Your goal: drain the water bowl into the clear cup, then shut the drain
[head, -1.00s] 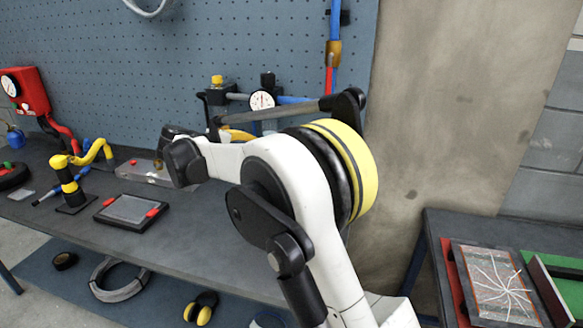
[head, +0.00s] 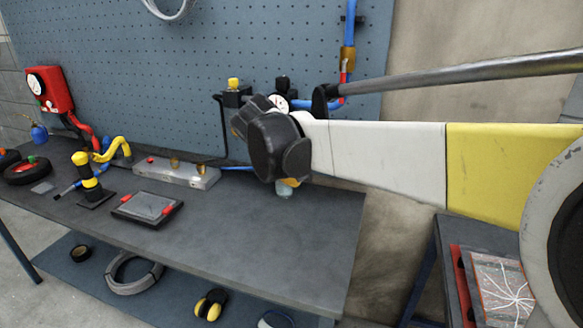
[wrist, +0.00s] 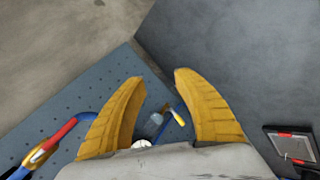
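My gripper (wrist: 158,95) is open and empty in the wrist view, its two yellow fingers spread wide. Between and beyond them show a white round gauge (wrist: 141,144), a small greyish, bowl-like part (wrist: 155,119) and a yellow-tipped part (wrist: 177,116). I cannot tell which is the water bowl or its drain. In the head view, the black fitting with a yellow cap (head: 235,93) and the gauge (head: 278,102) are at the pegboard, partly behind my wrist. A pale, partly clear thing (head: 287,187) shows below my wrist; I cannot tell whether it is the clear cup.
A red gauge box (head: 50,90) hangs at the left. A yellow-and-black stand (head: 90,178), a grey block (head: 176,172) and a framed panel (head: 147,208) with red clips are on the bench (head: 270,240). The bench's front right is clear. Another table stands at the right.

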